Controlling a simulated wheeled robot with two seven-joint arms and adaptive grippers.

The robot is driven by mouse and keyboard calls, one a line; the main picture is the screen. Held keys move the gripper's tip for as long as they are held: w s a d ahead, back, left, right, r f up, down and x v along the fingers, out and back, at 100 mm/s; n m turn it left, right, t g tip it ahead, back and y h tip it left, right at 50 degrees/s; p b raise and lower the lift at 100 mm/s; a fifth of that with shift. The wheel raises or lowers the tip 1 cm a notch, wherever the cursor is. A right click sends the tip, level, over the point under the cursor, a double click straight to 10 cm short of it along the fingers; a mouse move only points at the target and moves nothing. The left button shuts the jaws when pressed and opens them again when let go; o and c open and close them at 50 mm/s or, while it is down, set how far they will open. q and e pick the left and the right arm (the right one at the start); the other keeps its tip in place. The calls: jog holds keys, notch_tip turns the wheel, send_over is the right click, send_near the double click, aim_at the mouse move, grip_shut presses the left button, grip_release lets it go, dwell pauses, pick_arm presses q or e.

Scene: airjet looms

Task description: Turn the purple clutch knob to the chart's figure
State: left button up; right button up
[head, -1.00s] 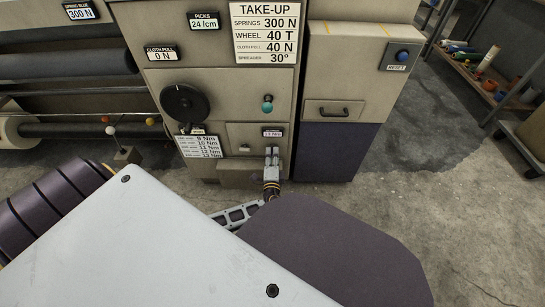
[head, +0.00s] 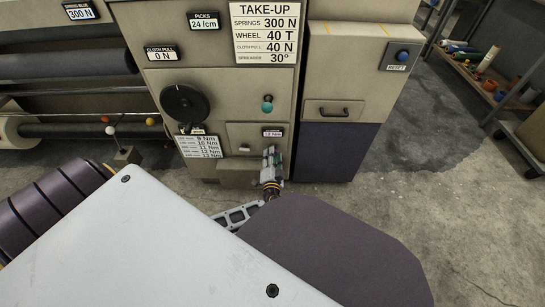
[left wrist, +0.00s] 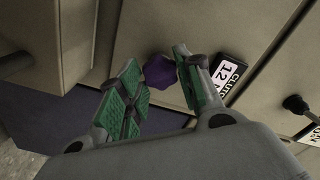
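The purple clutch knob (left wrist: 160,71) shows in the left wrist view on the beige panel, beside a plate (left wrist: 228,77) that reads "CLUTCH 12", partly cut off by a finger. In the head view the plate (head: 272,133) seems to read 12 Nm, and the gripper hides the knob. My left gripper (left wrist: 158,82) is open, its green-padded fingers apart. The knob shows in the gap, nearer the right finger; whether a finger touches it I cannot tell. In the head view the left gripper (head: 271,160) is just below the plate. A chart (head: 199,147) lists 9 to 13 Nm; its row names are too small to read.
The take-up chart (head: 265,33) hangs above. A black dial (head: 184,103), a teal knob (head: 267,105) and a small pale knob (head: 244,149) are on the same machine front. A drawer handle (head: 333,112) is to the right.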

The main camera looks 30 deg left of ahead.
pick_arm(q)
jog(key=o, duration=0.3)
jog(key=shift+v, duration=3)
jog(key=shift+r, duration=0.15)
jog(key=shift+r, duration=4.85)
